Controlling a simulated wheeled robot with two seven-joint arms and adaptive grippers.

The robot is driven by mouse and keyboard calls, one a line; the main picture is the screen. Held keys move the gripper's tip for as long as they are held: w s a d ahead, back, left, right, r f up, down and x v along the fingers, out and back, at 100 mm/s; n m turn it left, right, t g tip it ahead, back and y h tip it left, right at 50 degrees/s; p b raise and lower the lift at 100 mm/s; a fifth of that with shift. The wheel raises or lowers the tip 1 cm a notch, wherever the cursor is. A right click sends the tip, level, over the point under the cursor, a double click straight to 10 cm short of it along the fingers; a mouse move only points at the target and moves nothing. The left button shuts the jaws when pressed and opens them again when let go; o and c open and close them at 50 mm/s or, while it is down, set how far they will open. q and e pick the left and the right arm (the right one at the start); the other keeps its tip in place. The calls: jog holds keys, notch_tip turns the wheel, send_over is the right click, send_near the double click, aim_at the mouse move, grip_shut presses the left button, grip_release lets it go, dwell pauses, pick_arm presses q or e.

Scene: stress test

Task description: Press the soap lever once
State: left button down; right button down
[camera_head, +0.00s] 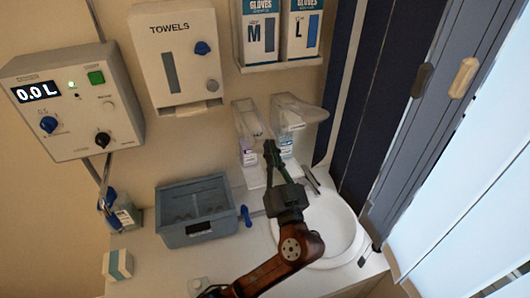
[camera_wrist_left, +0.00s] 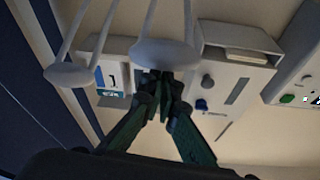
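Two wall dispensers with long clear-white levers hang above the sink: a left one (camera_head: 248,132) with a purple label and a right one (camera_head: 290,128) with a blue label. I cannot read which is soap. My left gripper (camera_head: 271,150) is in front of and between them, fingertips together and empty. In the left wrist view, its fingertips (camera_wrist_left: 161,88) sit just below one rounded lever end (camera_wrist_left: 165,53) and overlap its lower edge; touching cannot be told. The other lever end (camera_wrist_left: 69,73) is to the left, clear of the fingers. My right gripper is not in view.
A white sink basin (camera_head: 335,232) is beneath my left arm. A grey-blue bin (camera_head: 196,213) stands left of it. A towel dispenser (camera_head: 177,58), glove boxes (camera_head: 262,34) and a control box (camera_head: 72,105) are on the wall. Dark blue panels (camera_head: 375,100) stand at right.

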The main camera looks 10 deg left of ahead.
pick_arm(q)
jog(key=shift+f, duration=0.65)
jog(key=r+v, duration=0.1)
jog(key=v, duration=1.1)
